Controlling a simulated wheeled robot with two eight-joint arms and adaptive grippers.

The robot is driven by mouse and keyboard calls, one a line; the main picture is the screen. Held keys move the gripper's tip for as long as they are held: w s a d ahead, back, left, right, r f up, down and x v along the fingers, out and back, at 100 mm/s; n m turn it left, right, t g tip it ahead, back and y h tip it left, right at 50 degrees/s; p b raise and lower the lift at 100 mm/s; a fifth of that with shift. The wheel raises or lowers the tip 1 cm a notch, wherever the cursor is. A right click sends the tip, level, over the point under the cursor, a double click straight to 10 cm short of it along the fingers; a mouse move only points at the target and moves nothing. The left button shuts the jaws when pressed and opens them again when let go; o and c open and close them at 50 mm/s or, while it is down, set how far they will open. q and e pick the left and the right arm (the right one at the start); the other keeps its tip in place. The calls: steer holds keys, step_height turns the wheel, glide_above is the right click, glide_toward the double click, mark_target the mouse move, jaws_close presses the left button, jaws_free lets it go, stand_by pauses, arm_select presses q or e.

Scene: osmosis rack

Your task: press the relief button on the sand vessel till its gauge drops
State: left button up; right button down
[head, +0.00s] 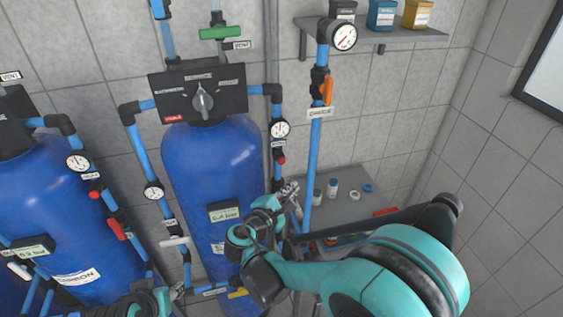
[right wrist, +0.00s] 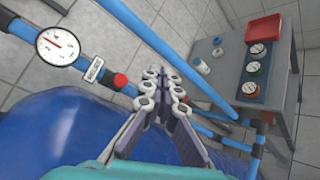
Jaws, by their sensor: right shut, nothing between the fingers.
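The sand vessel is the tall blue tank (head: 212,160) in the middle of the head view; its small label is hard to read. On the pipe at its right are a white gauge (head: 280,129) and a red relief button (head: 281,160) below it. In the right wrist view the gauge (right wrist: 58,47) has a red needle, and the red button (right wrist: 120,80) sits beside a label. My right gripper (head: 290,188) is shut and empty, just below the button and apart from it; its fingertips (right wrist: 160,85) are right of the button. My left gripper (head: 177,292) shows partly at the bottom, its jaws unclear.
Another blue tank (head: 45,215) with its own gauge and red button stands at the left. A grey table (head: 345,205) with small bottles is behind my right arm. An upright blue pipe (head: 314,165) runs close to the right gripper. A wall shelf (head: 385,38) holds jars.

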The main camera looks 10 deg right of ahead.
mark_target(281, 160)
steer(key=w, duration=0.8)
steer(key=shift+w+a, duration=0.15)
steer(key=shift+w, duration=0.15)
steer(key=shift+w, duration=0.15)
stand_by(1.1)
steer(key=shift+w, duration=0.25)
steer(key=shift+w+b, duration=0.35)
steer(key=shift+w, duration=0.15)
stand_by(1.5)
steer(key=shift+s, duration=0.95)
steer(key=shift+s, duration=0.1)
